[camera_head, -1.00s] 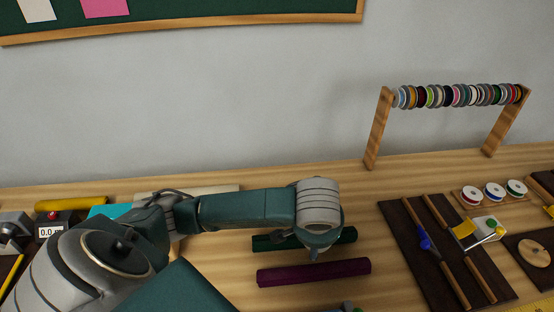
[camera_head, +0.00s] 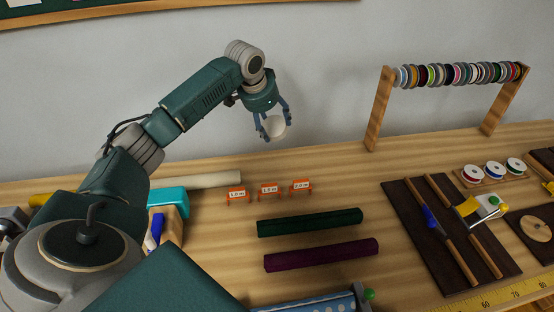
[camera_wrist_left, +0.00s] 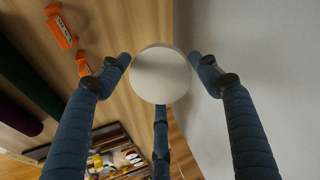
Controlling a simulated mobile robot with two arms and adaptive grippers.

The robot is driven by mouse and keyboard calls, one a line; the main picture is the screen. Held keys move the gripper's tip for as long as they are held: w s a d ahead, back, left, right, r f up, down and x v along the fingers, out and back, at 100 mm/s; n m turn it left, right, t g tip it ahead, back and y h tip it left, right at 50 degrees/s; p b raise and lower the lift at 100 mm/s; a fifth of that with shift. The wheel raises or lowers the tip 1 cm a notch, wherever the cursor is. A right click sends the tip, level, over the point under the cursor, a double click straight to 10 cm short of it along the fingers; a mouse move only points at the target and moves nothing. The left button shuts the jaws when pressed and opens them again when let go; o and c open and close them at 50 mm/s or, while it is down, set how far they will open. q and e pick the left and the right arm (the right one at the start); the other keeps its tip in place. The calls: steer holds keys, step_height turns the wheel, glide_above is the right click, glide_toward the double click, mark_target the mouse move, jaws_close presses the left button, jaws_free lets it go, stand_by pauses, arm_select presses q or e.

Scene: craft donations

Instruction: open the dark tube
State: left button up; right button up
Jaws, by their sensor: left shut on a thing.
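A dark green tube (camera_head: 310,222) lies on the table, with a dark purple tube (camera_head: 321,255) lying in front of it. Both also show dimly in the left wrist view, the green (camera_wrist_left: 28,82) and the purple (camera_wrist_left: 18,117). I see no opening on either. My left gripper (camera_head: 274,126) is raised behind the tubes, near the wall. Its fingers are shut around a white round piece (camera_wrist_left: 160,76), which shows as a pale disc in the left wrist view. I cannot tell whether it is a cap. My right gripper is not in view.
Orange label stands (camera_head: 269,189) stand behind the tubes. A pale tube (camera_head: 207,180) lies to their left, near a teal item (camera_head: 168,196). A dark tool board (camera_head: 445,238) and a spool rack (camera_head: 378,115) are at right.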

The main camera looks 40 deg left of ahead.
arm_select(q)
step_height(320, 180, down, 14)
steer(key=shift+f+p, duration=0.25)
steer(key=shift+p, duration=0.7)
steer(key=o, duration=0.9)
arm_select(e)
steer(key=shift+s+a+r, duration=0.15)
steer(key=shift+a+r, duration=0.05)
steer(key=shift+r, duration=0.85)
arm_select(q)
steer(key=shift+r, duration=0.1)
steer(key=b+v, duration=0.1)
steer(key=v, duration=1.1)
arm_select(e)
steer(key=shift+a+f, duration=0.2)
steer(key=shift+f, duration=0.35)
